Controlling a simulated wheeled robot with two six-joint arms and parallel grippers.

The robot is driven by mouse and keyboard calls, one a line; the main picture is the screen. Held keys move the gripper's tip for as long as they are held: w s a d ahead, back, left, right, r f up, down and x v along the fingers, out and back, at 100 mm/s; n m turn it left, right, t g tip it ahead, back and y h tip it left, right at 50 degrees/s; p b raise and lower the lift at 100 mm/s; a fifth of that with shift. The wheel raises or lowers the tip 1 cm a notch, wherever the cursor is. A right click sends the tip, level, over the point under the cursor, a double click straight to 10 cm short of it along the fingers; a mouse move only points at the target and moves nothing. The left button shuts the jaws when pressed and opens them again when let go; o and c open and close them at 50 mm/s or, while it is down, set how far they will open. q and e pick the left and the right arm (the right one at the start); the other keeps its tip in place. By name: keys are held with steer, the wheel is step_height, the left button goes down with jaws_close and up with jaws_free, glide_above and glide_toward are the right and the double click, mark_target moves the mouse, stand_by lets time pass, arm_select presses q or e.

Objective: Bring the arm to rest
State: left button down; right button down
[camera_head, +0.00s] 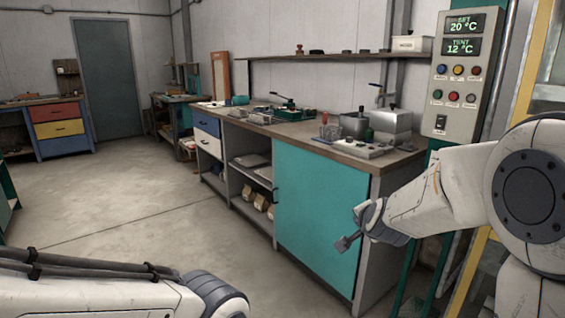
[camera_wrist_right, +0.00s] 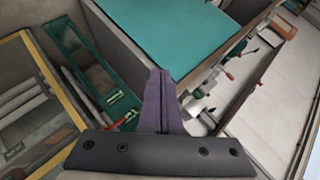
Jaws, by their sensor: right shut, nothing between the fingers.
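My right arm comes in from the right in the head view. Its gripper (camera_head: 345,243) is shut and empty, in the air in front of the teal door of the workbench. In the right wrist view the fingers of this gripper (camera_wrist_right: 158,75) are pressed together with nothing between them. My left arm lies along the bottom left of the head view; its gripper is outside the frame.
The workbench (camera_head: 318,205) with teal door stands close beyond my right gripper, tools on its top. A control panel (camera_head: 458,75) reads 20 °C and 12 °C at right, beside a yellow frame (camera_head: 525,70). Open concrete floor (camera_head: 130,215) lies at left.

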steer(key=s+a+f+n+g+y, duration=0.3)
steer(key=s+a+n, duration=0.4)
steer(key=a, duration=0.4)
steer(key=s+a+f+n+g, duration=0.2)
steer(key=s+a+n+g, duration=0.3)
steer(key=s, duration=0.9)
steer(key=s+f+n+g, duration=0.3)
steer(key=s+n, duration=0.4)
steer(key=s, duration=0.8)
step_height(320, 180, up, 22)
steer(key=s+n+h+p, duration=0.1)
steer(key=p, duration=2.1)
steer(key=shift+d, duration=0.35)
steer(key=shift+r, duration=0.1)
